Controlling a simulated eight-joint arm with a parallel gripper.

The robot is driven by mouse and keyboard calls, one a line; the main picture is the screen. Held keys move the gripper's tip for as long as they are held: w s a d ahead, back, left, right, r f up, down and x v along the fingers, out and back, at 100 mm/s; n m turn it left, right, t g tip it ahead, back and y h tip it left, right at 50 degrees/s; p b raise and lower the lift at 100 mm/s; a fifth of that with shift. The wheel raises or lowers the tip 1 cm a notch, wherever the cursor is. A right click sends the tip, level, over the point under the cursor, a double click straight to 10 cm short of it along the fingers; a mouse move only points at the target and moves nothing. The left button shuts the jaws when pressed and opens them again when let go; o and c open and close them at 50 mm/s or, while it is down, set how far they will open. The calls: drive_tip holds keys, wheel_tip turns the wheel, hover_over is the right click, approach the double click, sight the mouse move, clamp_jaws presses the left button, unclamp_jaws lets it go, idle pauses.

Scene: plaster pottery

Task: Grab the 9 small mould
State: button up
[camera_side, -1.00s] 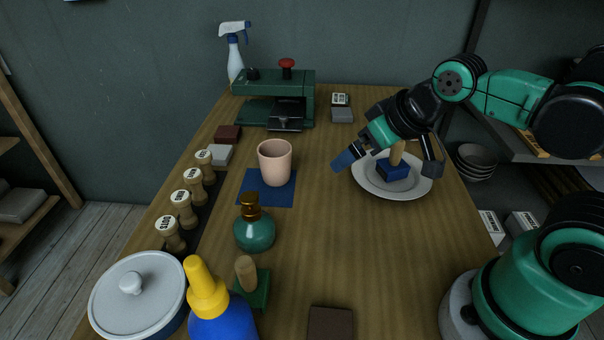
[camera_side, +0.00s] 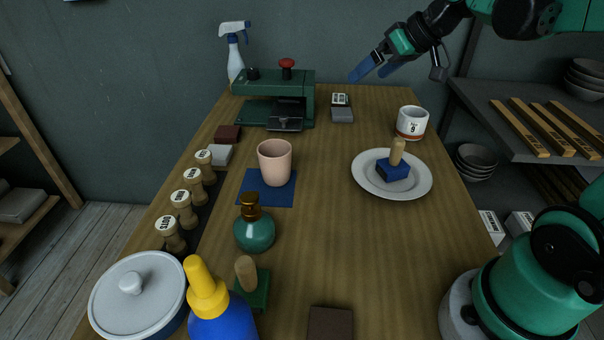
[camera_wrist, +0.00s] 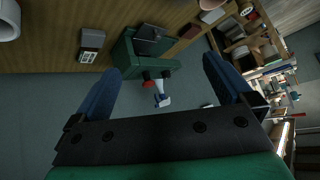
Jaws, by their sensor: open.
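A small white pot marked with a 9 (camera_side: 412,124) and an orange band near its base stands upright on the right back part of the table, behind the plate. A pale rounded thing at the top left edge of the wrist view (camera_wrist: 8,20) looks like this pot, cut off by the frame. My gripper (camera_side: 368,70) is raised above the back of the table, left of the pot and higher than it. Its blue fingers are wide apart with nothing between them, as the wrist view also shows (camera_wrist: 162,66).
A white plate (camera_side: 367,184) holds a blue stamp block (camera_side: 393,171) with a wooden handle. A pink cup (camera_side: 275,163) sits on a blue mat.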

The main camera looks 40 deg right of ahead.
drive_tip(key=s+d+f+t+h, duration=0.1)
drive_tip(key=d+t, duration=0.2)
drive_tip(key=d, duration=0.9)
drive_tip(key=s+d+f+t+h, duration=0.1)
drive_tip(key=s+d+f+t, duration=0.1)
drive_tip(key=d, duration=0.9)
approach(413, 115)
drive_tip(key=w+a, duration=0.2)
drive_tip(key=w, duration=0.1)
drive_tip(key=shift+a+f, duration=0.1)
drive_tip(key=shift+f, duration=0.05)
drive_tip(key=shift+w+f, duration=0.1)
drive_tip(key=shift+f, duration=0.15)
drive_tip(key=shift+x, duration=2.7)
drive_tip(key=shift+a+r, duration=0.1)
drive_tip(key=c, duration=1.2)
drive_tip(key=shift+o, duration=0.2)
